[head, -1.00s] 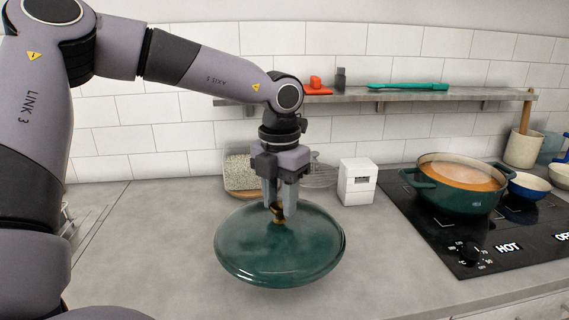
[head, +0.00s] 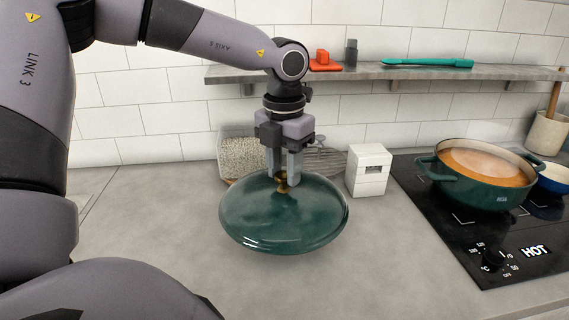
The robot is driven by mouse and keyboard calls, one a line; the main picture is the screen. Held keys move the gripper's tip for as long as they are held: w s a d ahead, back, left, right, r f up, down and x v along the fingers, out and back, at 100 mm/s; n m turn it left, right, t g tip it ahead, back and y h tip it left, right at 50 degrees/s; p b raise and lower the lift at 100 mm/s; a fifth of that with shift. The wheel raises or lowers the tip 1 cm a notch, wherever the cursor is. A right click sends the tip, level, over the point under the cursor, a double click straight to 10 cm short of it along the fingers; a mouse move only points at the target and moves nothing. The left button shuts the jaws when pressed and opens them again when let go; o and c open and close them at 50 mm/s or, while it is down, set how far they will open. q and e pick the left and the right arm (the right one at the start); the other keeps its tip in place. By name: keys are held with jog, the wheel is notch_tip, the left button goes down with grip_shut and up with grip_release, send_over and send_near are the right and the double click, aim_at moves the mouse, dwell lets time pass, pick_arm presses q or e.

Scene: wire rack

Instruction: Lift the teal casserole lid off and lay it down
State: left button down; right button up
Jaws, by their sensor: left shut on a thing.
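The teal casserole lid (head: 284,225) is in the head view, over the bare grey counter left of the hob, roughly level with its domed side up. My left gripper (head: 283,181) points down from above and is shut on the lid's brass-coloured knob (head: 283,187). I cannot tell whether the lid's rim touches the counter or hangs just above it. The teal casserole pot (head: 477,187) stands uncovered on the hob at the right, with steaming orange food inside. My right gripper is not in view.
Behind the lid are a clear container of grains (head: 241,156), a wire rack (head: 322,160) and a white box (head: 368,171). A wall shelf (head: 420,73) runs above. The black hob (head: 470,238) reads HOT. Counter is free in front of the lid.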

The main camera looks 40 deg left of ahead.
aim_at(285, 189)
pick_arm(q)
jog(key=shift+f+b, duration=1.55)
jog(key=shift+f, duration=1.75)
jog(key=shift+w+b, duration=0.15)
jog(key=shift+b, duration=0.2)
jog(key=shift+f+b, duration=0.9)
jog(key=shift+b, duration=0.25)
jog(key=c, duration=0.6)
grip_release()
jog(key=shift+c, duration=0.2)
jog(key=shift+f, duration=0.15)
jog(key=shift+r, duration=3.7)
jog(key=shift+d, duration=0.1)
